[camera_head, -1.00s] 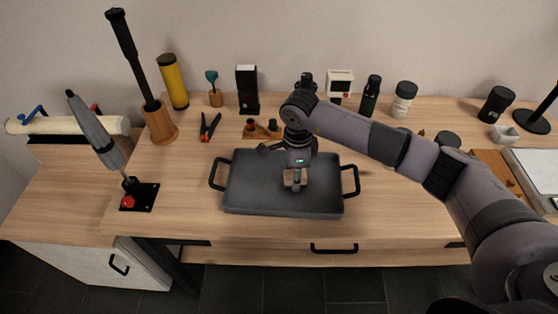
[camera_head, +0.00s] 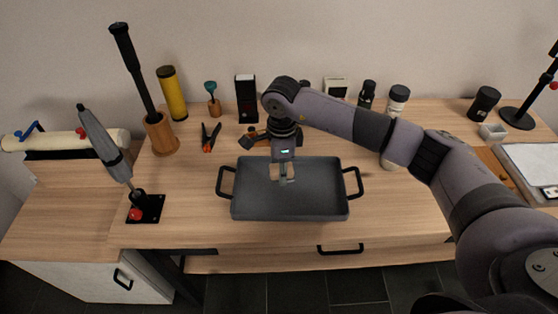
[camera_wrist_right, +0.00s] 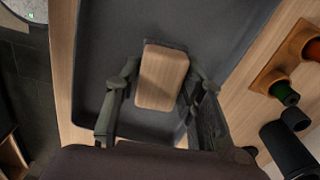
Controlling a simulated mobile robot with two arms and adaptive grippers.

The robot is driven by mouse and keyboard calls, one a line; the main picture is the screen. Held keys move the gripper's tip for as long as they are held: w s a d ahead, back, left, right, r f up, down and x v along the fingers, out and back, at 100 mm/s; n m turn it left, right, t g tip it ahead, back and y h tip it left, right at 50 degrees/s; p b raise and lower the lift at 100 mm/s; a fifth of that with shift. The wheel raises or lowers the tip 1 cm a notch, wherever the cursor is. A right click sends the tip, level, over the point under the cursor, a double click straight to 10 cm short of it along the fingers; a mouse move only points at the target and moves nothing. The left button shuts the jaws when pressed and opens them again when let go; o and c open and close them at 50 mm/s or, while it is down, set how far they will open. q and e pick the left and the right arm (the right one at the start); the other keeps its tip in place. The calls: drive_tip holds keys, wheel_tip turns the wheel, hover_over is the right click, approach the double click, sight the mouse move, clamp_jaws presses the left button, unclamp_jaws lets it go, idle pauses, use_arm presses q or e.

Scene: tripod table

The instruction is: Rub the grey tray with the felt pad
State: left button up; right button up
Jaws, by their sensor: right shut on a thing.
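The grey tray (camera_head: 315,205) lies on the wooden table, with a black handle at each end. Its floor also shows in the wrist view (camera_wrist_right: 105,50). The felt pad is a light wooden block (camera_wrist_right: 162,80) with a thin dark edge, lying between the fingers of my right gripper (camera_wrist_right: 163,84). In the head view the pad (camera_head: 274,172) is inside the tray, left of its middle and toward the back. My right gripper (camera_head: 283,177) points down and is shut on the pad. The pad's underside is hidden, so its contact with the tray floor cannot be seen. My left gripper is not in view.
Behind the tray stand a black box (camera_head: 246,98), red-and-black pliers (camera_head: 210,137), a yellow cylinder (camera_head: 172,93) and several bottles. A tool on a black base (camera_head: 147,209) stands at the left. The table in front of the tray is clear.

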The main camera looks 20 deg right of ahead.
drive_tip(key=shift+r+p, duration=0.65)
drive_tip(key=shift+r, duration=1)
